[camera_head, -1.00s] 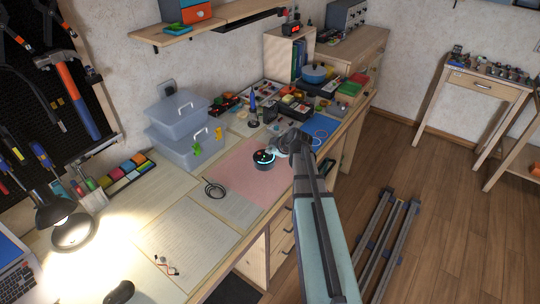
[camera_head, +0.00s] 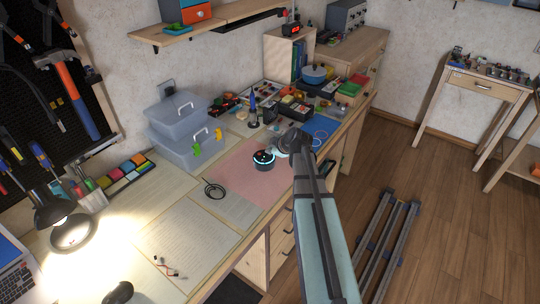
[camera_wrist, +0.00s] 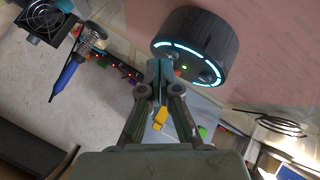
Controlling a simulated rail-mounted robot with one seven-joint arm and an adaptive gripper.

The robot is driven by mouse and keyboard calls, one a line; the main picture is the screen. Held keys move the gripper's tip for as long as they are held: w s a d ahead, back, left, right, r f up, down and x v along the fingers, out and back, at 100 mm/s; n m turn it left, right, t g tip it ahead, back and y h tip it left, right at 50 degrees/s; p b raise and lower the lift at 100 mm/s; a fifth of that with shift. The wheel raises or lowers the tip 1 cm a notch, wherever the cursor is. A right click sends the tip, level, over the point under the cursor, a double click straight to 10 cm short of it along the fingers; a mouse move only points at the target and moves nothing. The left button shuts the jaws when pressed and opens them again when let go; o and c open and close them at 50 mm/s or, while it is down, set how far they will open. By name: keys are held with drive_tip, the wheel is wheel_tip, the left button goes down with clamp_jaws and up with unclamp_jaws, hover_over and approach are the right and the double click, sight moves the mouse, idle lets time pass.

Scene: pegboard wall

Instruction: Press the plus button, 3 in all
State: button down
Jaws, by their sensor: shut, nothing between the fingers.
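A black round device (camera_head: 264,161) with a glowing cyan ring stands on the pink mat (camera_head: 240,178). In the wrist view the device (camera_wrist: 215,38) shows its ringed face, with a small green light and faint marks on it. Which mark is the plus button is too small to tell. My gripper (camera_wrist: 159,68) is shut and empty, with its fingertips over or beside the near edge of that face. I cannot tell whether they touch it. In the head view my gripper (camera_head: 281,151) is just right of the device, partly hidden by my arm.
A coiled black cable (camera_head: 214,190) lies left of the device. Clear lidded boxes (camera_head: 187,135) stand behind it. A soldering iron with a blue handle (camera_wrist: 66,75), a small fan (camera_wrist: 45,20) and other clutter sit farther back. The mat around the device is mostly clear.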

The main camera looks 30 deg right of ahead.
drive_tip(key=shift+r, duration=0.45)
drive_tip(key=shift+r+p, duration=0.65)
drive_tip(key=shift+r, duration=1.85)
drive_tip(key=shift+r, duration=0.1)
wheel_tip(320, 180, up, 4)
drive_tip(key=p, duration=0.8)
drive_tip(key=shift+f, duration=0.3)
wheel_tip(320, 180, down, 7)
drive_tip(key=shift+f+b, duration=0.2)
drive_tip(key=shift+b, duration=0.65)
drive_tip(key=shift+f+b, duration=0.65)
drive_tip(key=shift+b, duration=0.05)
